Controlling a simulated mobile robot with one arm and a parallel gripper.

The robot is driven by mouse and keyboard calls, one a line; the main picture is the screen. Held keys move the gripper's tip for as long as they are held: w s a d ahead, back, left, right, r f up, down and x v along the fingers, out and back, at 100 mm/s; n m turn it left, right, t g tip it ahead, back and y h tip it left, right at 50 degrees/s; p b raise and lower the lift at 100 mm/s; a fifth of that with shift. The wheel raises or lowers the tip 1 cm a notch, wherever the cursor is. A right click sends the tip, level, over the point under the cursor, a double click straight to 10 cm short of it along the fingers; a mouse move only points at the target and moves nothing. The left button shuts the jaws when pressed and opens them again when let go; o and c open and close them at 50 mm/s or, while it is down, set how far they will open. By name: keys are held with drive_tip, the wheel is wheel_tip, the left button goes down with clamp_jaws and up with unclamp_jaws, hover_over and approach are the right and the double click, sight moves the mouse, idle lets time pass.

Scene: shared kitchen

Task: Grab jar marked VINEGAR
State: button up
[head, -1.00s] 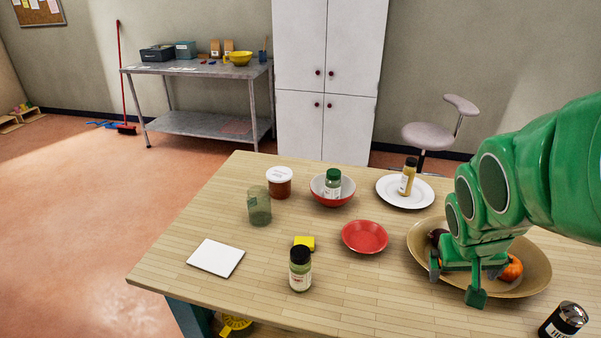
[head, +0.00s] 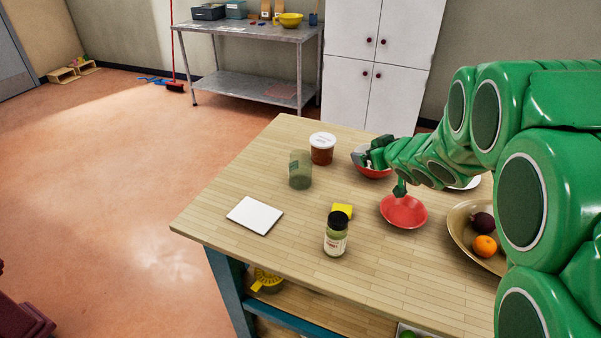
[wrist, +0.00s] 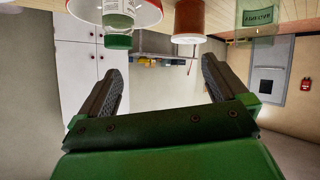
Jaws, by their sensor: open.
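My gripper (head: 372,152) is open and empty. It is above and in front of the red-white bowl (head: 371,173), which it partly covers in the head view. The upside-down wrist view shows my two spread fingers (wrist: 163,78) with nothing between them. A green-lidded jar (wrist: 118,22) stands in the bowl ahead of them. A translucent green jar (head: 300,170) stands left on the table; in the wrist view it bears dark lettering (wrist: 257,18) that I cannot read surely. A dark-lidded jar (head: 336,236) with a pale label stands at the front. No label clearly reads VINEGAR.
A white-lidded red-brown tub (head: 322,150) stands between the bowl and the translucent jar. A red dish (head: 404,211), yellow block (head: 342,210), white tile (head: 255,215) and fruit platter (head: 462,238) lie on the wooden table (head: 290,262).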

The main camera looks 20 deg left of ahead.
sight(294, 154)
drive_tip(key=shift+s+a+f+n+g+y, duration=0.35)
drive_tip(key=shift+a+f+n+g+y, duration=0.45)
drive_tip(key=shift+a, duration=2.65)
drive_tip(key=shift+s+a+f+n+g+y, duration=0.45)
drive_tip(key=shift+a+f+y, duration=0.75)
drive_tip(key=shift+a, duration=2.2)
drive_tip(key=shift+s+a+f+n+g+y, duration=0.35)
drive_tip(key=shift+a+f+g+y, duration=0.65)
drive_tip(key=shift+a, duration=2.45)
drive_tip(key=shift+f+t+h, duration=0.2)
drive_tip(key=shift+t+h, duration=0.05)
drive_tip(key=shift+h, duration=0.05)
drive_tip(key=c, duration=1.7)
drive_tip(key=shift+r, duration=0.15)
